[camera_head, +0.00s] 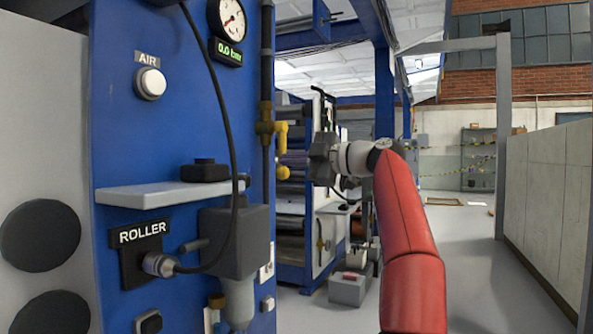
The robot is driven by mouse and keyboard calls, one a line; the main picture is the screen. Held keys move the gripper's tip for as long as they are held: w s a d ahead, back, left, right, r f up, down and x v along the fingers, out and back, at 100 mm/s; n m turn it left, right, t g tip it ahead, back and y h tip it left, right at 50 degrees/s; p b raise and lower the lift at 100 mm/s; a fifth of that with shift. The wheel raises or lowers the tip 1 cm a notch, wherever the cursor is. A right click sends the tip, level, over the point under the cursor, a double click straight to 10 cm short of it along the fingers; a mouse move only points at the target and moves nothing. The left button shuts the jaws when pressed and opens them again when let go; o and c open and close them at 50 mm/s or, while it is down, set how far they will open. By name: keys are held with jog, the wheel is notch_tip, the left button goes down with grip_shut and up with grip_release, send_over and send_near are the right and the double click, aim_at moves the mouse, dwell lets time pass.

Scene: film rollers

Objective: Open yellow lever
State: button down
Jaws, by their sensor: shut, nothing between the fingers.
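The yellow lever (281,136) sits on a brass valve (264,128) on a dark vertical pipe at the right edge of the blue panel. The lever's yellow part stands upright beside the pipe, with another yellow piece just below. My gripper (316,159) is at the end of my red arm, to the right of the lever in the picture. It is shut and empty, with a visible gap between it and the lever. The gripper is small and dark here, and its depth relative to the lever is hard to tell.
The blue panel (180,110) carries a gauge (231,19), an AIR button (150,83), a grey shelf (165,194) and a ROLLER plug (160,264) with a black cable. Roller machinery (293,215) stands behind. Grey boxes (348,288) lie on the floor. Open floor lies to the right.

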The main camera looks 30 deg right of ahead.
jog(key=b+v, duration=0.1)
jog(key=v, duration=0.7)
jog(key=shift+f, duration=0.1)
